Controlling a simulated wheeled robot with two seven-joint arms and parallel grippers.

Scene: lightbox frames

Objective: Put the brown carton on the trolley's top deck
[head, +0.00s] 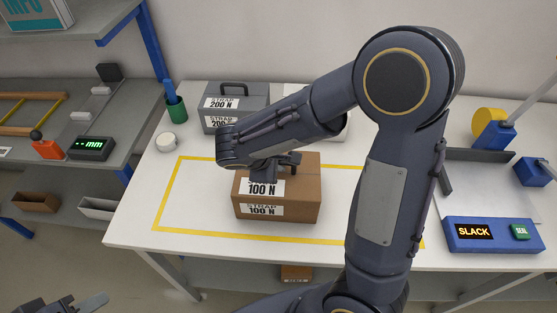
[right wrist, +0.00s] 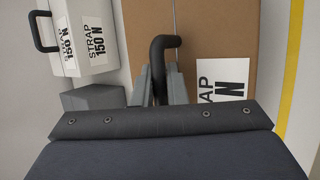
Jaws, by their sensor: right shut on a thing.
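The brown carton (head: 300,205), with "100 N" labels, stands on the white table inside a yellow taped rectangle. My right gripper (head: 277,165) is at the carton's top. In the right wrist view, its two fingers (right wrist: 160,88) are shut on the black handle (right wrist: 163,47) on the brown carton (right wrist: 217,40). The carton appears to rest on the table. My left gripper (head: 65,305) shows only in part at the bottom left edge, away from the table; its jaw opening is unclear. I cannot make out the trolley in either view.
A grey case (head: 236,103) labelled 200 N stands behind the carton. A white case (right wrist: 85,35) labelled 150 N is close beside it. A blue device reading SLACK (head: 492,236) is on the right. A green cup (head: 176,109) and white roll (head: 165,142) are on the left.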

